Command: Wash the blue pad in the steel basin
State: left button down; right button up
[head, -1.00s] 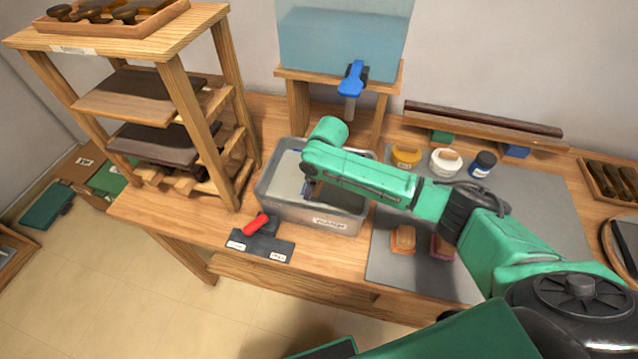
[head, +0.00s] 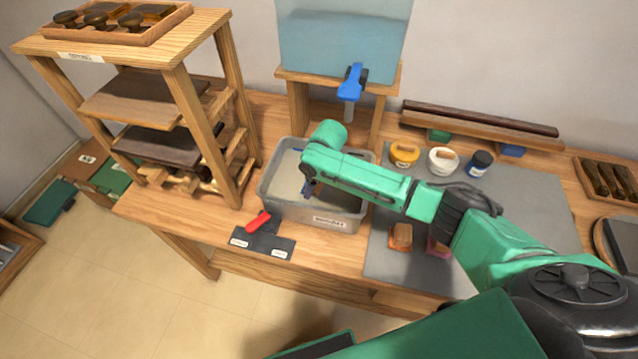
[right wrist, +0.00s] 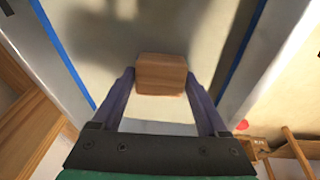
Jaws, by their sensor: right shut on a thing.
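The steel basin (head: 274,192) is a grey rectangular tub with a label on its front, standing on the wooden bench. My right gripper (head: 312,190) reaches down into it, partly hidden by my arm. In the right wrist view my right gripper (right wrist: 161,88) is shut on a wooden block (right wrist: 161,74), which looks like the back of the blue pad. Its pad face is hidden, so I see no blue on it. The basin floor (right wrist: 150,28) shows pale below the block; contact with it cannot be told. My left gripper is not in view.
A water tank (head: 340,45) with a blue tap (head: 351,82) stands behind the basin. An orange pad (head: 401,238), a pink pad (head: 437,246) and jars (head: 443,160) stand on the grey mat (head: 540,215). A wooden rack (head: 185,110) rises left.

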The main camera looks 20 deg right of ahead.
jog(key=shift+w+a, duration=0.4)
jog(key=shift+a, duration=0.25)
jog(key=p+v, duration=0.2)
jog(key=w+p+v, duration=0.1)
jog(key=p+v, duration=0.2)
jog(key=a+p+v, duration=0.1)
jog(key=p+v, duration=0.1)
jog(key=p, duration=0.1)
jog(key=shift+w+d+r, duration=0.15)
jog(key=shift+w+r, duration=0.1)
jog(key=shift+r, duration=0.3)
jog(key=shift+f, duration=0.1)
jog(key=w+v, duration=0.1)
jog(key=v, duration=0.4)
jog(key=shift+a+r, duration=0.35)
jog(key=shift+r, duration=0.25)
